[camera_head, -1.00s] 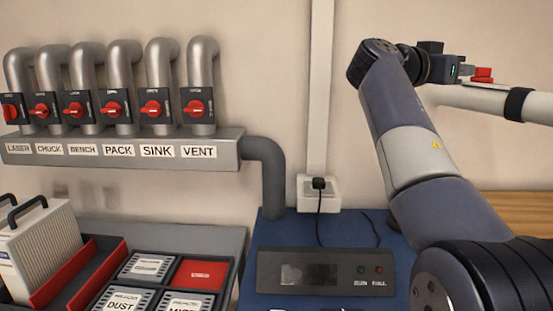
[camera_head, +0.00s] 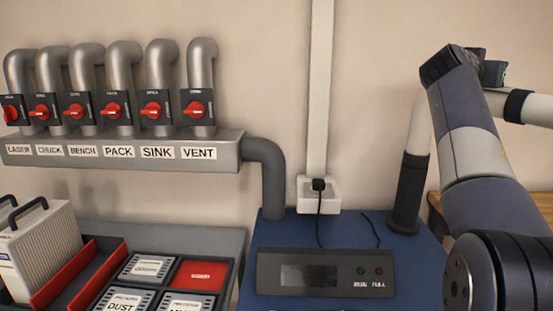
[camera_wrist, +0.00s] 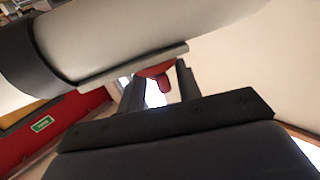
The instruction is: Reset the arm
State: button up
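My arm (camera_head: 475,155) rises at the right in the head view, its upper end bent away toward a white pipe (camera_head: 537,108) with a black band. My gripper's fingers are hidden there; only a dark block of the wrist (camera_head: 494,73) shows. In the wrist view, my gripper (camera_wrist: 157,77) has its two dark fingers apart. A red handle (camera_wrist: 162,78) appears in the gap between them, below a grey plate (camera_wrist: 135,68) along the white pipe. I cannot tell whether the handle is between the fingers or beyond them. Nothing appears gripped.
A row of grey pipes with red valve handles (camera_head: 195,109) and a label rail (camera_head: 125,150) is on the left wall. Below are a tray (camera_head: 236,266) of labelled cards and a white filter box (camera_head: 40,250). A control panel (camera_head: 325,273) sits on the blue bench (camera_head: 415,250).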

jog(key=shift+s+d+r+n+t+y+p, duration=0.1)
jog(key=shift+n+t+y+p, duration=0.25)
jog(key=shift+n+t+y, duration=0.1)
jog(key=shift+s+r+n+t+y+p, duration=0.1)
jog(key=shift+n+t+y+p, duration=0.25)
jog(key=shift+t+y, duration=0.1)
jog(key=n+t+y+p, duration=0.1)
jog(key=p, duration=0.2)
jog(key=shift+w+r+y, duration=0.1)
jog(key=shift+y, duration=0.2)
jog(key=p, duration=0.4)
jog(key=n+t+y+p, duration=0.1)
jog(key=p, duration=0.3)
jog(key=shift+w+d+n+y+p, duration=0.2)
jog(key=shift+d+n+y+p, duration=0.1)
jog(key=shift+p, duration=0.05)
jog(key=shift+f+t+p, duration=0.2)
jog(key=shift+t+p, duration=0.1)
jog(key=shift+p, duration=0.75)
